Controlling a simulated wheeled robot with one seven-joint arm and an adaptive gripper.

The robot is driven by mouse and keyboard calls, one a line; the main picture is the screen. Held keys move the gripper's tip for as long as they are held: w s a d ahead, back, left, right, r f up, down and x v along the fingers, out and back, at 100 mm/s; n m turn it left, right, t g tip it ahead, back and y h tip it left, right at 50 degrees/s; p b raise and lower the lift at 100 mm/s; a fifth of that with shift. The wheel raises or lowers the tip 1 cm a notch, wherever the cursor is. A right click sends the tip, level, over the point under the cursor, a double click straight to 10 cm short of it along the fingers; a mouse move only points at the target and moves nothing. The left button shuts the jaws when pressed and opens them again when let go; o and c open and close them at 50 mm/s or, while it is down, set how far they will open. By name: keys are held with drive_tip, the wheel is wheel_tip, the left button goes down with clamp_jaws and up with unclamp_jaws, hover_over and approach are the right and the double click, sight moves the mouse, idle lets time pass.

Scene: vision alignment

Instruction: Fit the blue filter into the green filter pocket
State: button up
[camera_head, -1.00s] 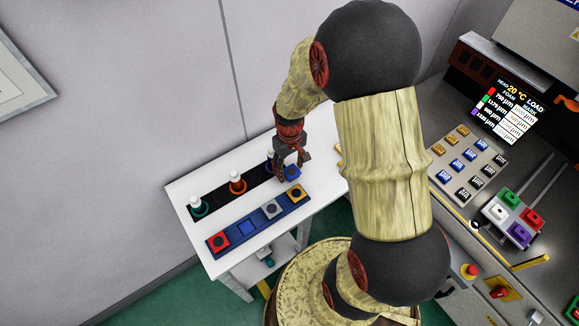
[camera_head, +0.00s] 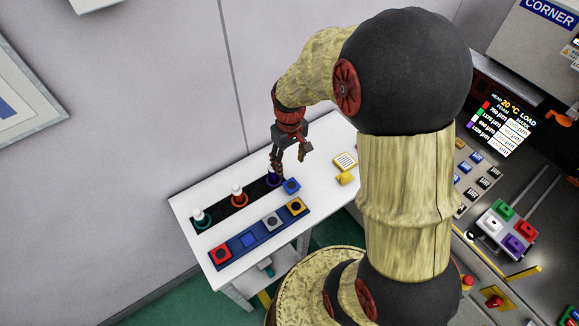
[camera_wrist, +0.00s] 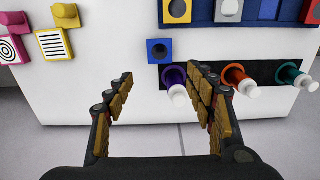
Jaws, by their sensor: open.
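The blue filter (camera_head: 291,186), a square blue block with a dark round centre, sits on the white table just behind the tray's right end. In the wrist view the blue filter (camera_wrist: 160,51) lies beyond my fingertips. My gripper (camera_head: 289,162) is open and empty, above the table behind the filter and apart from it.
A blue tray (camera_head: 234,251) holds red, grey and orange blocks, with one plain blue place. Purple (camera_wrist: 173,78), orange (camera_wrist: 234,75) and teal (camera_wrist: 290,73) ringed pieces with white ends stand on a black strip. Yellow pieces (camera_head: 345,179) lie to the right. The grey block carries red, white and purple pieces.

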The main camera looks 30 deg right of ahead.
drive_tip(key=s+a+r+t, duration=0.2)
drive_tip(key=s+a+r, duration=0.1)
drive_tip(key=r, duration=0.4)
drive_tip(key=s+a+r+t, duration=0.1)
drive_tip(key=s+a+r, duration=0.3)
drive_tip(key=s+r, duration=0.2)
drive_tip(key=s+a+r+t, duration=0.2)
drive_tip(key=s+a+r, duration=0.2)
drive_tip(key=r, duration=0.6)
drive_tip(key=shift+s+t, duration=0.3)
drive_tip(key=shift+s, duration=0.15)
drive_tip(key=shift+c, duration=0.2)
